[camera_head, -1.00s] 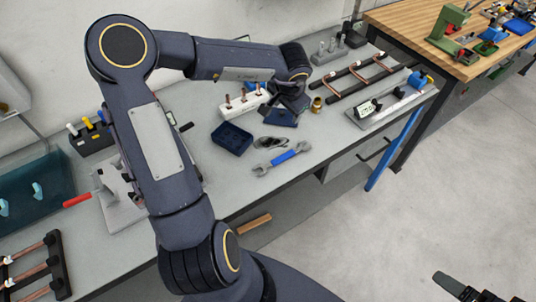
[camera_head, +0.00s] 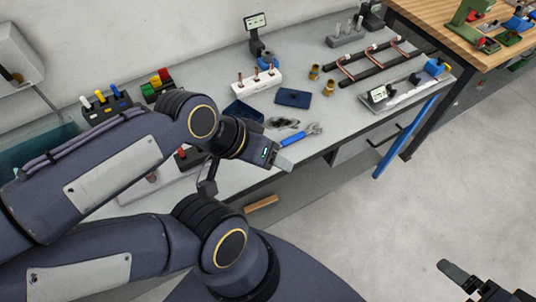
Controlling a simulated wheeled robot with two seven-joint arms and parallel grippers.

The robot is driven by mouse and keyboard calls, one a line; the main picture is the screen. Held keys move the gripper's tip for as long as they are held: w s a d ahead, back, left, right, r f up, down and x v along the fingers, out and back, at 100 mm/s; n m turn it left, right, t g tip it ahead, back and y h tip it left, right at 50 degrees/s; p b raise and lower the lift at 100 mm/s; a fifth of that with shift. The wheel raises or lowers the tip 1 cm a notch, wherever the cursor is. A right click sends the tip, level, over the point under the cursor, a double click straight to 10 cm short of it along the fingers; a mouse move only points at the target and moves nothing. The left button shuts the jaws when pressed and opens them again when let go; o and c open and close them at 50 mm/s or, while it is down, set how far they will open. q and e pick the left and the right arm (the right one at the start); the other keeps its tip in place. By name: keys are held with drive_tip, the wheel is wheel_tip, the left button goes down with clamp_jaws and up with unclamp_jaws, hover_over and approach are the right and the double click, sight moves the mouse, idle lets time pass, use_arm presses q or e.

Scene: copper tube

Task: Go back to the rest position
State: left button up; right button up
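My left arm comes in from the left and folds back over the near edge of the workbench. My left gripper (camera_head: 280,162) hangs by the bench's front edge, apart from the parts; its finger gap is not clear from here. My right gripper (camera_head: 484,283) shows only partly at the bottom right, over the floor, with its fingers apart and nothing visible between them. Bent copper tubes (camera_head: 346,70) lie across a black rack at the back right. A white block (camera_head: 256,82) holds upright copper pieces.
Two brass fittings (camera_head: 329,88) stand beside a dark blue pad (camera_head: 293,98). A blue bin (camera_head: 243,112) and a blue-handled wrench (camera_head: 300,136) lie near the front edge. A scale-like device (camera_head: 380,95) sits at right.

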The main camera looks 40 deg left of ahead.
drive_tip(key=shift+f+b, duration=2.4)
